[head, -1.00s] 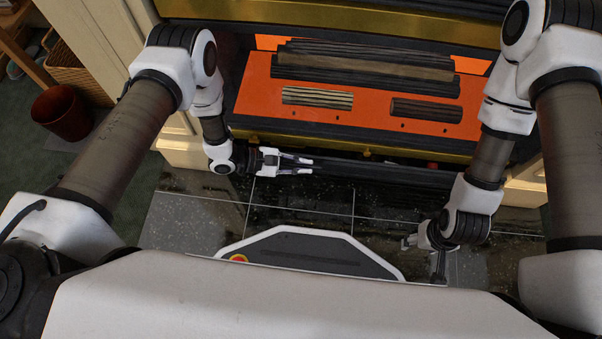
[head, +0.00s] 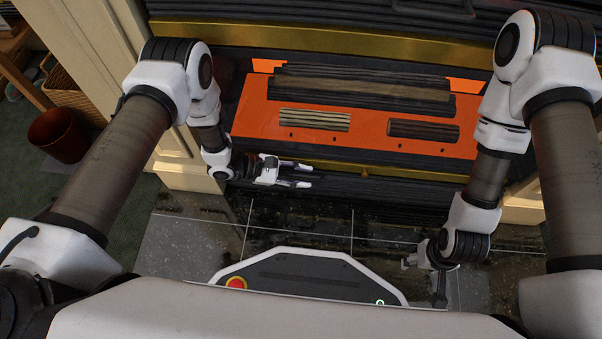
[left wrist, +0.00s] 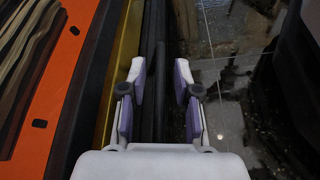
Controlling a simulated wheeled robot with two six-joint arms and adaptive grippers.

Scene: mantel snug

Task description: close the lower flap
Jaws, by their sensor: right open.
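The lower flap appears to be the long dark ribbed panel (head: 400,191) below the orange tray, at the foot of the fireplace front. My left gripper (head: 306,175) is open at its left part, fingers pointing right along it. In the left wrist view the two fingers (left wrist: 165,85) stand apart, with a dark lengthwise bar (left wrist: 150,50) beyond and between them. I cannot tell whether they touch it. How far the flap stands open is unclear in the shade. My right gripper (head: 424,280) is open and empty, low over the tiles at the right.
The orange tray (head: 365,140) holds several log-like strips. A brass bar (head: 330,52) runs above it. Dark tiles (head: 180,238) lie in front, under my base. A red-brown bin (head: 58,135) and a wicker basket (head: 70,90) stand at the far left.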

